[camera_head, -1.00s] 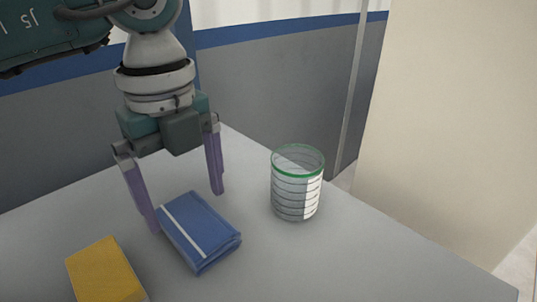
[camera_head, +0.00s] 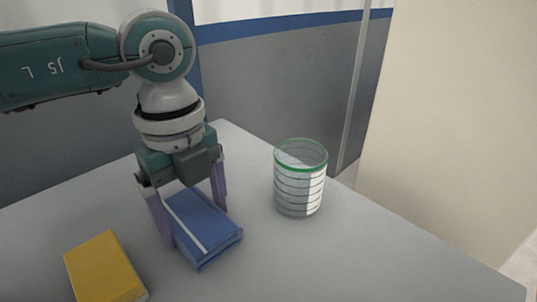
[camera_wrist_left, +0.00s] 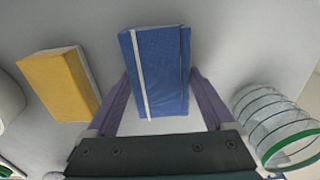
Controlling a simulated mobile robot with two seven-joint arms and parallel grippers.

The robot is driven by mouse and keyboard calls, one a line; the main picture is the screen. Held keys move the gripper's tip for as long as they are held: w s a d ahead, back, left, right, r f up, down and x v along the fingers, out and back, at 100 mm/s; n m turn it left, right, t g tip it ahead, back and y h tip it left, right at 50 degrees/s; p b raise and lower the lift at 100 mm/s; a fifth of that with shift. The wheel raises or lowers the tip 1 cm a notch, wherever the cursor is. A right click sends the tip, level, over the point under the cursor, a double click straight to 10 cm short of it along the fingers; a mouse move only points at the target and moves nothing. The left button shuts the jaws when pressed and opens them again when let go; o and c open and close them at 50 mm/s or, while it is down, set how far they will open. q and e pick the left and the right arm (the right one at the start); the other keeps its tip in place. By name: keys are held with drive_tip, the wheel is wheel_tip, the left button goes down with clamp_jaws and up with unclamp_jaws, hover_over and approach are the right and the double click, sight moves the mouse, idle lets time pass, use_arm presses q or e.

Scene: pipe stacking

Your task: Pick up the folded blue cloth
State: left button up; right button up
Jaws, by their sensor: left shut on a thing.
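The folded blue cloth (camera_head: 205,232) lies on the grey table, with a pale stripe along its left side. My left gripper (camera_head: 197,226) has come down over it, one purple finger on each side. It is shut on the cloth, which appears to rest on the table still. In the left wrist view the cloth (camera_wrist_left: 163,75) sits between the two finger ends, and the gripper (camera_wrist_left: 160,78) covers its near sides. My right gripper is in neither view.
A yellow block (camera_head: 104,268) lies left of the cloth. A clear beaker with a green rim (camera_head: 299,187) stands to the right of it. The grey table (camera_head: 370,255) is bare at the front right. A wall stands behind.

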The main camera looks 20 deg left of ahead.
sight(194, 216)
use_arm(q)
drive_tip(key=c, duration=0.4)
drive_tip(key=shift+r, duration=0.1)
wheel_tip(194, 216, up, 20)
drive_tip(key=p, duration=0.3)
